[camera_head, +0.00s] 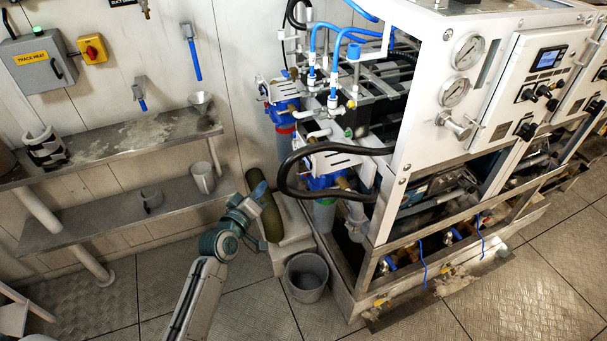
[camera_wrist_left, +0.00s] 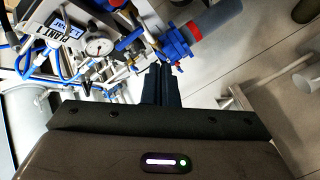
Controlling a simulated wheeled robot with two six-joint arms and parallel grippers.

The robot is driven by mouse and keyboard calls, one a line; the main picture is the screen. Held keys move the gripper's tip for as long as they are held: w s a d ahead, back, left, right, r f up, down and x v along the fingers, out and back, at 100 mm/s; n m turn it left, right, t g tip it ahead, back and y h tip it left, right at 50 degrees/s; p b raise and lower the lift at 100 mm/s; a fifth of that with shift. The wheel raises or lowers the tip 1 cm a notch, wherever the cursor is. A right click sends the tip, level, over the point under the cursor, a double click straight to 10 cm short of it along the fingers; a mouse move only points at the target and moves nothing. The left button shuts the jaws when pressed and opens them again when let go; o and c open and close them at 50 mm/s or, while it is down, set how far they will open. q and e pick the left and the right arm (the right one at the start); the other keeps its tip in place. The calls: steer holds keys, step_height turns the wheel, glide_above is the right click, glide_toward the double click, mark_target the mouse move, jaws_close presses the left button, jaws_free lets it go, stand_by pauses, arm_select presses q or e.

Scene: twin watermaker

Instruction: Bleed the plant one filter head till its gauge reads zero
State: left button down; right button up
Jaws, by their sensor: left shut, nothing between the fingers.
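A blue filter head (camera_wrist_left: 176,44) with a red band and a grey bowl (camera_wrist_left: 215,22) shows at the top of the left wrist view, just beyond my fingertips. In the head view, one blue head (camera_head: 286,106) is at the back and another (camera_head: 322,181) nearer. My left gripper (camera_head: 262,188) is shut and empty, left of the nearer head; it also shows in the left wrist view (camera_wrist_left: 161,72).
A grey bucket (camera_head: 306,277) stands on the floor below the filters. A thick black hose (camera_head: 290,175) loops in front of the rack. Metal shelves (camera_head: 120,140) line the left wall, with a cup (camera_head: 203,178) on the lower one.

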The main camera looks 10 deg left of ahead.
arm_select(q)
steer(key=w+d, duration=0.5)
steer(key=d, duration=0.2)
steer(key=shift+d+b, duration=0.15)
steer(key=shift+b, duration=0.2)
steer(key=shift+d, duration=0.15)
stand_by(1.9)
steer(key=shift+w+d, duration=0.15)
steer(key=shift+d, duration=0.05)
steer(key=shift+w+d, duration=0.25)
steer(key=shift+d, duration=0.15)
stand_by(2.3)
steer(key=shift+a, duration=0.1)
stand_by(0.7)
steer(key=shift+s+a, duration=0.5)
steer(key=shift+a, duration=0.15)
steer(key=shift+s+a+p, duration=0.15)
steer(key=shift+s+a, duration=0.55)
steer(key=shift+a, duration=0.35)
steer(key=shift+s+a+p, duration=0.15)
steer(key=shift+s+a, duration=0.55)
steer(key=shift+a, duration=0.3)
